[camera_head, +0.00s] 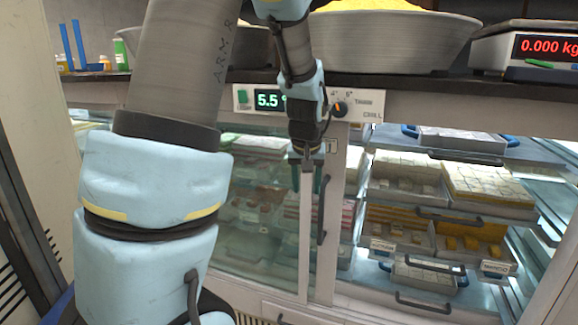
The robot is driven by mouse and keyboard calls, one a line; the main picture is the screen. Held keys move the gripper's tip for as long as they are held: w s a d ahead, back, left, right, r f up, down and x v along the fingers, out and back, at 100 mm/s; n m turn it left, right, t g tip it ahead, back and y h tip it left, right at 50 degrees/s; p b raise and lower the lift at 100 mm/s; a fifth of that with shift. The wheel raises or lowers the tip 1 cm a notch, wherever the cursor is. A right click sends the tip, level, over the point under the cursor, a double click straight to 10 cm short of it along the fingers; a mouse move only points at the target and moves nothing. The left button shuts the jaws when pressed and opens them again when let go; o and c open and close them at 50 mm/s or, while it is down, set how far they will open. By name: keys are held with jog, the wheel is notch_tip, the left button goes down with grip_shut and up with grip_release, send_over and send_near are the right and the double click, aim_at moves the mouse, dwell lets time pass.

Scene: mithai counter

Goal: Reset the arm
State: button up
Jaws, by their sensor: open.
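My gripper (308,178) hangs pointing down near the middle of the view, in front of the display case's middle post. The gripper appears clear of the case, but the exact gap cannot be told.
A control panel (365,106) with a dial and a green readout is behind my wrist. Trays of sweets (485,185) fill the case on the right. A large metal pan (395,40) and a scale (525,48) stand on the dark counter. Dark door handles (322,240) stick out.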

jog(key=s+a+n+g+p, duration=0.1)
jog(key=s+a+g+p, duration=0.1)
jog(key=s+a, duration=1.2)
jog(key=shift+s+a+y, duration=0.2)
jog(key=shift+a+y, duration=0.1)
jog(key=shift+a, duration=0.85)
dwell(0.4)
